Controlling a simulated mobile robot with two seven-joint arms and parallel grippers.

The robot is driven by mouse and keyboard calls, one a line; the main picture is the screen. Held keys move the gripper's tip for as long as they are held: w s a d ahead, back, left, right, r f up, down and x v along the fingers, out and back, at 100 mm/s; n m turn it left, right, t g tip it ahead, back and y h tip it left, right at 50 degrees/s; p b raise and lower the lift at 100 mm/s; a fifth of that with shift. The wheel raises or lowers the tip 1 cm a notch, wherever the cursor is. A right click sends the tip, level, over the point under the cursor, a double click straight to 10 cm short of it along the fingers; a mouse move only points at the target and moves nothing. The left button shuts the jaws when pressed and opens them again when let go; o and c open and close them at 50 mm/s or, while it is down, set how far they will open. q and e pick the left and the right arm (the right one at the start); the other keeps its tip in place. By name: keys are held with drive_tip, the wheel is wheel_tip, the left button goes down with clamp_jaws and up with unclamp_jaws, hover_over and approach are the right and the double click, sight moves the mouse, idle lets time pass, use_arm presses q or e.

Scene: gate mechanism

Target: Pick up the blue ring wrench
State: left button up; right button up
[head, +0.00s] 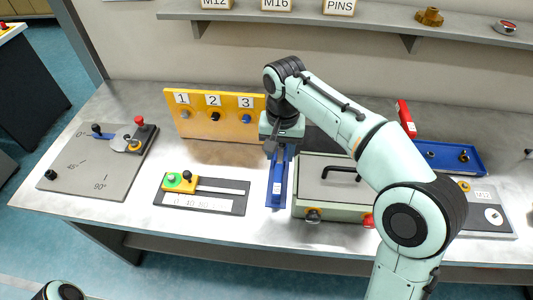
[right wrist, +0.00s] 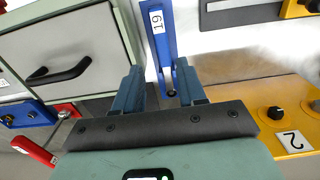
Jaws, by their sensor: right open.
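A long blue piece with a white label (head: 277,187), which I take for the blue ring wrench, lies on the bench between the slider plate and the grey-green box. In the right wrist view the blue piece (right wrist: 160,45) shows a label reading 19 and a dark end near the fingers. Its ring is not clearly visible. My right gripper (head: 278,150) is above its far end, pointing down. In the right wrist view the fingers (right wrist: 160,82) are apart, one on each side of the dark end, with no visible grip. My left gripper is not in view.
The grey-green box (head: 320,205) with a black handle stands close on the right. A yellow panel (head: 228,128) numbered 1, 2, 3 stands behind left. A slider plate (head: 235,205) lies left. A blue tray (head: 475,166) and a red labelled piece (head: 405,115) are farther right.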

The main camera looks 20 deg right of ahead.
drive_tip(key=b, duration=0.2)
hover_over(278, 177)
drive_tip(key=s, duration=0.1)
wheel_tip(278, 177, down, 8)
drive_tip(key=shift+r, duration=0.25)
drive_tip(key=shift+w+f+b, duration=0.15)
drive_tip(key=shift+f, duration=0.8)
drive_tip(key=shift+w+f+b, duration=0.1)
drive_tip(key=shift+w+f, duration=0.1)
drive_tip(key=shift+f, duration=0.75)
drive_tip(key=shift+w+f+b, duration=0.15)
drive_tip(key=shift+f, duration=0.8)
clamp_jaws()
